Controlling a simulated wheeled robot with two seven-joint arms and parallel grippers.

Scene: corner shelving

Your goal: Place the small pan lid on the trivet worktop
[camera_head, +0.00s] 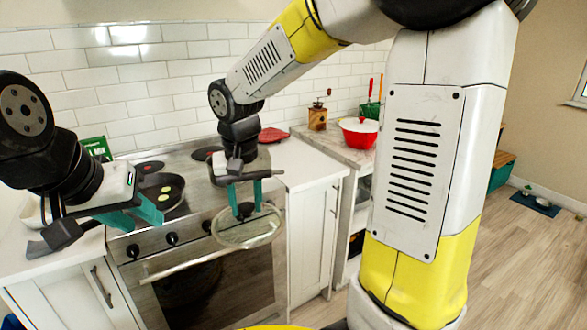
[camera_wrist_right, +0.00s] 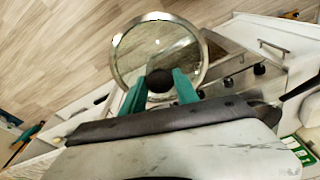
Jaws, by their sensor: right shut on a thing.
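The small pan lid (camera_head: 247,232) is a round glass disc with a metal rim and a dark knob. My right gripper (camera_head: 244,200) is shut on the knob. The lid hangs roughly level in the air in front of the oven, apart from the worktops. In the right wrist view the teal fingers (camera_wrist_right: 159,84) sit either side of the knob, and the lid's glass (camera_wrist_right: 157,45) shows whole. A flat red thing, perhaps the trivet (camera_head: 272,134), lies on the worktop (camera_head: 305,160) right of the hob. My left gripper (camera_head: 136,214) is open and empty at the left worktop.
A pan (camera_head: 160,192) with greenish pieces stands on the hob. A red pot with a white lid (camera_head: 359,133) and a wooden grinder (camera_head: 318,118) stand further right. The worktop's front right of the hob is clear.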

